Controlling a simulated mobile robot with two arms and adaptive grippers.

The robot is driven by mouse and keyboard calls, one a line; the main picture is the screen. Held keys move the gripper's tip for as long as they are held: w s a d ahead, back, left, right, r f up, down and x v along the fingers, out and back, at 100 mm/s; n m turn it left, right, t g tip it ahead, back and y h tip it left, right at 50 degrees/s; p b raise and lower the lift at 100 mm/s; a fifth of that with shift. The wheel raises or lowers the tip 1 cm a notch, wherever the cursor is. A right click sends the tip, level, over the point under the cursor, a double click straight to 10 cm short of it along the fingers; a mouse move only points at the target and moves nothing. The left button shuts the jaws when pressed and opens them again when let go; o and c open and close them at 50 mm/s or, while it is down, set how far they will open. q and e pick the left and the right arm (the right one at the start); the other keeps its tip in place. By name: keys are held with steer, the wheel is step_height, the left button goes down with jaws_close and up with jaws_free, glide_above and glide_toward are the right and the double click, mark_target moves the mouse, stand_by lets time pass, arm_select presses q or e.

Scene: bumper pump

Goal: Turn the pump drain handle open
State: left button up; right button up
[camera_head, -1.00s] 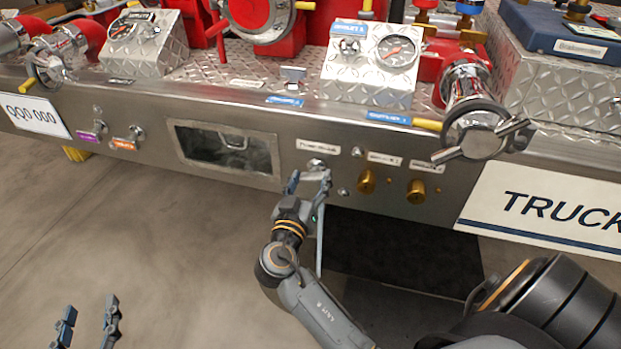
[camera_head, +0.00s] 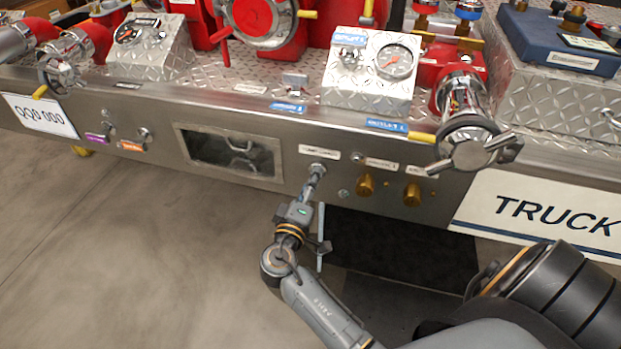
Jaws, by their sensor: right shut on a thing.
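The pump drain handle (camera_head: 318,168) is a small metal knob on the front of the steel bumper, just below a white label (camera_head: 319,151). My right gripper (camera_head: 314,183) reaches up to it from below and is shut on it. The fingers show nearly edge-on, one behind the other, and hide most of the handle, so its exact angle is hard to tell. My left gripper is out of view.
Two brass caps (camera_head: 366,187) sit right of the handle. A recessed window (camera_head: 231,152) lies to its left. A large chrome outlet cap (camera_head: 468,145) juts out at the upper right. Open floor (camera_head: 130,260) lies at the lower left.

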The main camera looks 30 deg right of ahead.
arm_select(q)
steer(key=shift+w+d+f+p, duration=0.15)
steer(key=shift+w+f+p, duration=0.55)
steer(key=shift+p, duration=0.4)
arm_select(e)
steer(key=shift+n, duration=2.2)
steer(key=o, duration=1.1)
steer(key=shift+o, duration=0.2)
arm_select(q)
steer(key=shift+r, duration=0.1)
arm_select(e)
steer(key=v, duration=1.2)
steer(key=shift+f, duration=0.15)
